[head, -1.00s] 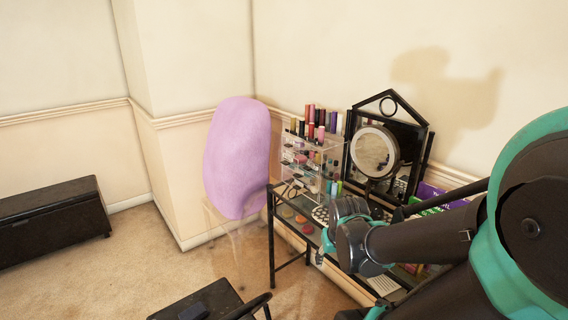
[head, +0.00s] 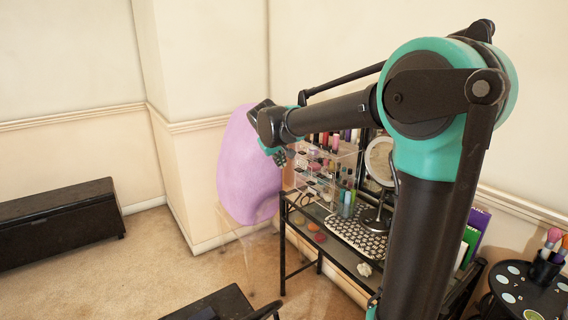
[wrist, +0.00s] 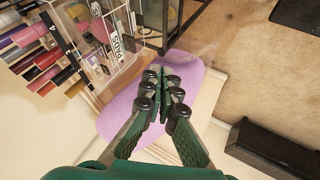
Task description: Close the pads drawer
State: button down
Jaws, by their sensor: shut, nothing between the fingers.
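The clear acrylic organizer (head: 315,175) stands on the left end of the black table, with lipsticks on top and small items in its tiers. In the wrist view the organizer (wrist: 85,60) appears tilted at the upper left. The pads drawer (wrist: 121,42), a clear front with a "PADS" label, shows there near the top; I cannot tell exactly how far it stands out. My gripper (head: 281,158) is at the organizer's left side, in front of the purple chair back in the picture. In the wrist view my gripper (wrist: 165,76) has its green fingers together, empty, apart from the drawer.
The purple chair (head: 243,180) with clear legs stands left of the table. A black round stand (head: 520,295) holds brushes at right.

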aim_at(318, 165)
jog(key=w+d+f, duration=0.4)
jog(key=w+f, duration=0.2)
jog(key=shift+w+d, duration=0.25)
jog(key=shift+d, duration=0.15)
jog(key=w+d, duration=0.2)
jog(key=d, duration=0.1)
jog(key=w+d, duration=0.2)
jog(key=d, duration=0.2)
jog(key=w+d, duration=0.3)
jog(key=shift+w+d, duration=0.1)
jog(key=shift+d, duration=0.3)
